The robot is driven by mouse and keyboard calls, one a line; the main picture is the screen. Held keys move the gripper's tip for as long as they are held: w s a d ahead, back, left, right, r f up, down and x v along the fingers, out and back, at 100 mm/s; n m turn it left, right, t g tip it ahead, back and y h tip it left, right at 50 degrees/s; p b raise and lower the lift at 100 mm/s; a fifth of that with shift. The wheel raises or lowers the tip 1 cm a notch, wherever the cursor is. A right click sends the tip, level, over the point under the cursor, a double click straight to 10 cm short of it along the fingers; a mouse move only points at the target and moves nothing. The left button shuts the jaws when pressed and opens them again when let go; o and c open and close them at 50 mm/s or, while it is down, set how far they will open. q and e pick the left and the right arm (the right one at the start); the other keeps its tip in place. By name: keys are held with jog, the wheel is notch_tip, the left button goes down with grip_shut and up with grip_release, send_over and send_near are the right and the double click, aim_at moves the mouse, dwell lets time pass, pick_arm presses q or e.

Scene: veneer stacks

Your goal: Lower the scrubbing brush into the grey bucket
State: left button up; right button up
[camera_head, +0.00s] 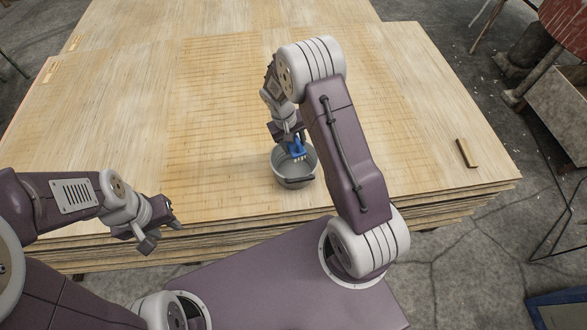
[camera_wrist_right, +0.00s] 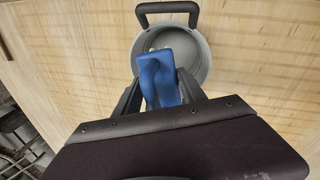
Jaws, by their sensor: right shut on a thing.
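The blue scrubbing brush (camera_head: 297,149) is held in my right gripper (camera_head: 292,137), with its pale bristles pointing down. It overlaps the opening of the grey bucket (camera_head: 294,181), which stands upright on the veneer stack. I cannot tell whether the bristles are below the rim. In the right wrist view, the brush (camera_wrist_right: 158,80) sits between the two fingers (camera_wrist_right: 158,92) and covers part of the bucket (camera_wrist_right: 203,62). The bucket's dark handle (camera_wrist_right: 168,8) lies to one side of the rim. My left gripper (camera_head: 160,227) is open and empty, over the stack's front left edge.
The veneer stack (camera_head: 110,150) is mostly bare around the bucket, with its front edge close to the bucket. A small dark-edged wooden piece (camera_head: 466,153) lies at the right of the stack. A second stack (camera_head: 220,12) adjoins behind.

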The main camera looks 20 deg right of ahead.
jog(key=b, duration=0.9)
send_near(296, 175)
dwell(0.7)
jog(key=shift+s+d+f+b, duration=0.1)
jog(key=shift+d+f+b, duration=0.1)
jog(key=shift+f+b, duration=0.95)
jog(key=shift+d+f+b, duration=0.2)
jog(key=shift+f+b, duration=0.8)
jog(key=shift+f, duration=0.2)
dwell(1.5)
jog(key=o, duration=1.4)
jog(key=r, duration=0.3)
jog(key=a+r, duration=0.1)
jog(key=r, duration=0.2)
jog(key=r+p, duration=0.1)
jog(key=r, duration=0.2)
jog(key=shift+a, duration=0.4)
